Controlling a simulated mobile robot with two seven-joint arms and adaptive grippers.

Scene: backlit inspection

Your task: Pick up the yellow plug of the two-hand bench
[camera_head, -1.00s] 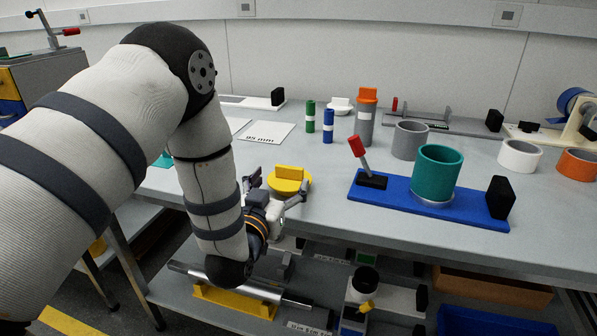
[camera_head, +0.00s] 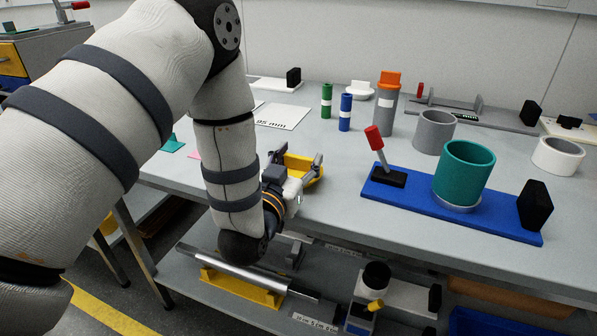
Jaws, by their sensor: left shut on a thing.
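The yellow plug (camera_head: 297,162) is at the front edge of the grey bench top, partly hidden by my left gripper. My left gripper (camera_head: 299,166) is shut on it, with one finger on its left side and one on its right. I cannot tell whether the plug still touches the bench top. To the right is a blue base plate (camera_head: 403,202) with a red-handled lever (camera_head: 374,138), a teal cylinder (camera_head: 463,172) standing upright and a black block (camera_head: 535,206). My right gripper is not in view.
Green (camera_head: 326,100) and blue (camera_head: 346,112) pins and a grey cylinder with an orange top (camera_head: 386,104) stand behind the plug. Grey (camera_head: 434,132) and white (camera_head: 557,155) rings stand farther right. A lower shelf holds a metal bar (camera_head: 230,268).

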